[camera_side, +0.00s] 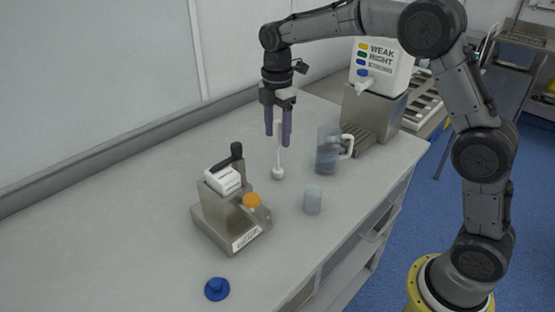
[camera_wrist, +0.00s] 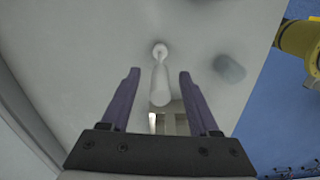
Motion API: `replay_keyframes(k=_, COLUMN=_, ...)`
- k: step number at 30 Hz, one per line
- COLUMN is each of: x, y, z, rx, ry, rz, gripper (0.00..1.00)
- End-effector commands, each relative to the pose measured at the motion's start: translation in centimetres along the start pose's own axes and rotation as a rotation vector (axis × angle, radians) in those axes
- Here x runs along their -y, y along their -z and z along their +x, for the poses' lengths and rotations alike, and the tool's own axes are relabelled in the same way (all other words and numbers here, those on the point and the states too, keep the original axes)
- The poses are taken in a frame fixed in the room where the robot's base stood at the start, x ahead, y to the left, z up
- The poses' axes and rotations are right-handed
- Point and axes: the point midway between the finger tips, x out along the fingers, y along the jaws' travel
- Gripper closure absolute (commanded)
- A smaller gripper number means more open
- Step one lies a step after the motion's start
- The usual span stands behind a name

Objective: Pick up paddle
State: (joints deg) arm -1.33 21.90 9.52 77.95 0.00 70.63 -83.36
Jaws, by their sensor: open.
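A white paddle (camera_side: 278,162) with a slim handle and a small rounded end appears to stand upright, the rounded end low at the table (camera_side: 150,205). My gripper (camera_side: 277,140) points down above it, open, with its two purple fingers on either side of the handle's upper part. In the wrist view the paddle (camera_wrist: 160,85) lies between the open fingers of my gripper (camera_wrist: 159,74), with a visible gap on each side. I cannot tell whether a finger touches it.
A clear pitcher (camera_side: 327,152) and a small clear cup (camera_side: 312,201) stand to the right. A dispenser (camera_side: 382,68) is behind right.

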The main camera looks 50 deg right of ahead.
Motion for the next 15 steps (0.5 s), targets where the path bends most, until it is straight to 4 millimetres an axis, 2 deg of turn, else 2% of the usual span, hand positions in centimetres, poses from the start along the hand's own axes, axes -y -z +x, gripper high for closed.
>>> replay_keyframes(k=3, x=0.04, y=-0.01, z=0.83, rx=0.000, ry=0.001, rz=0.000, gripper=0.38)
replay_keyframes(k=10, x=0.01, y=0.00, z=0.91, rx=0.000, ry=0.000, rz=0.000, gripper=0.38)
replay_keyframes(k=15, x=0.01, y=0.00, z=0.89, rx=0.000, ry=0.000, rz=0.000, gripper=0.69)
